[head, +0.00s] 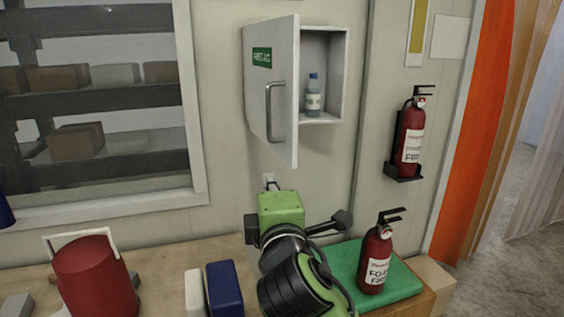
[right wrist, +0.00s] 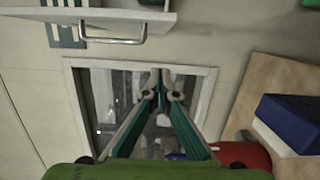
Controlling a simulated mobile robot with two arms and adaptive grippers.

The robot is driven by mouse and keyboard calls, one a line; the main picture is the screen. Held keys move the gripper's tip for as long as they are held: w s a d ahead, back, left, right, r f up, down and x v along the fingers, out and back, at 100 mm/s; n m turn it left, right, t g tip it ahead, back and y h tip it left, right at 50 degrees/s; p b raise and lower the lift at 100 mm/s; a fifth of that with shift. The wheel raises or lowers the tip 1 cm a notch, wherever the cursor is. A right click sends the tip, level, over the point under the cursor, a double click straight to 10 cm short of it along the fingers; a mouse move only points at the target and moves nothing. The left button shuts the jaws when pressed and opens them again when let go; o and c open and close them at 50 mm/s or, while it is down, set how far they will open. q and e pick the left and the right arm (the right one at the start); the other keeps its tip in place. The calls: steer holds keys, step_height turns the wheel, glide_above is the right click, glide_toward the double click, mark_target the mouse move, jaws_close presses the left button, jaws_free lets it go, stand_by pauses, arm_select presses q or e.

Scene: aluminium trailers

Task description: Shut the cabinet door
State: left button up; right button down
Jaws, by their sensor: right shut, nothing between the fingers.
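The white cabinet (head: 338,75) hangs on the wall, with its door (head: 283,60) swung out from the left side. The door has a green label and a grey handle (head: 270,115). A small bottle (head: 313,98) stands inside on the cabinet floor. My right arm, with a green housing, is below the cabinet in the head view. In the right wrist view my right gripper (right wrist: 160,80) is shut and empty, with the window behind it. The door (right wrist: 70,14) and its handle (right wrist: 115,40) show beyond the fingertips, apart from them. My left gripper is out of view.
A fire extinguisher (head: 376,262) stands on a green mat (head: 403,285) right of my arm. Another (head: 410,135) hangs on the wall. A red container (head: 92,275) and a blue block (head: 225,290) sit on the wooden bench (head: 155,268) at left.

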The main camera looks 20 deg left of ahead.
steer(key=w+p, duration=0.5)
steer(key=w, duration=0.6)
steer(key=shift+w+a, duration=0.25)
steer(key=shift+a, duration=0.15)
steer(key=shift+a+f, duration=0.1)
steer(key=shift+f, duration=0.05)
